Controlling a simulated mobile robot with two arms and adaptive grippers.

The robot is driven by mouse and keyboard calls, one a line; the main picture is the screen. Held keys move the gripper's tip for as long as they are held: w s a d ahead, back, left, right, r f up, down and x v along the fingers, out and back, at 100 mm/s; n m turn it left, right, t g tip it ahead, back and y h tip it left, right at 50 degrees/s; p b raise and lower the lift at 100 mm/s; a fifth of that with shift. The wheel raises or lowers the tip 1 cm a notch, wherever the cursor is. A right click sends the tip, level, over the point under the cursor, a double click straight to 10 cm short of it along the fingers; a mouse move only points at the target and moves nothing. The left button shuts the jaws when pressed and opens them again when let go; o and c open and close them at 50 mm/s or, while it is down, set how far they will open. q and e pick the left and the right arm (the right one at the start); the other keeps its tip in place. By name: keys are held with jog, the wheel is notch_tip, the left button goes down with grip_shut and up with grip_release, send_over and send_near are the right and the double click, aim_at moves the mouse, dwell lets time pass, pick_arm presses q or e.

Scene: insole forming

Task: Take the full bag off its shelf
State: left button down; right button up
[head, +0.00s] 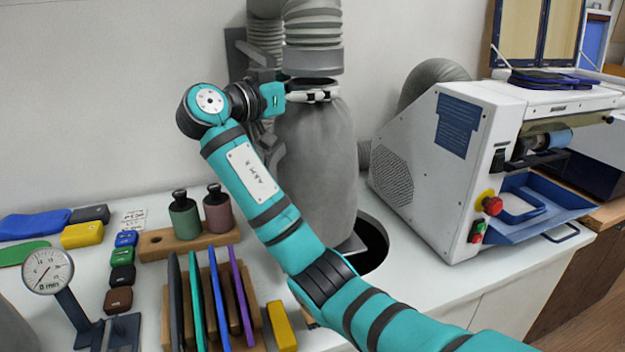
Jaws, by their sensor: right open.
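The full bag (318,150) is a grey, bulging sack hanging upright below a ribbed grey duct collar (313,62) against the back wall. Its lower part is partly hidden by my right arm. A small grey shelf edge (352,244) shows at its foot, beside a dark round opening in the counter. My right gripper (318,95) is at the bag's neck, just under the collar, with its pale fingers open across the front of it. I cannot tell whether the fingers touch the bag. My left gripper is out of view.
A white machine (430,150) with a blue tray stands close on the right. A rack of coloured sheets (215,310), a dial gauge (48,272), two stamps in a wooden block (160,243) and several coloured blocks crowd the counter's left side.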

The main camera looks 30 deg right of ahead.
jog(key=shift+w+d+r, duration=0.1)
jog(key=shift+d, duration=0.85)
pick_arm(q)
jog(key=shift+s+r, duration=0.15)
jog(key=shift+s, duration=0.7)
pick_arm(e)
jog(key=shift+w+a, duration=0.1)
jog(key=shift+a, duration=0.05)
jog(key=shift+c, duration=0.3)
jog(key=c, duration=1.3)
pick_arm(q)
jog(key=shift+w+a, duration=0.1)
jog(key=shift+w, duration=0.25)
pick_arm(e)
jog(key=shift+c, duration=0.2)
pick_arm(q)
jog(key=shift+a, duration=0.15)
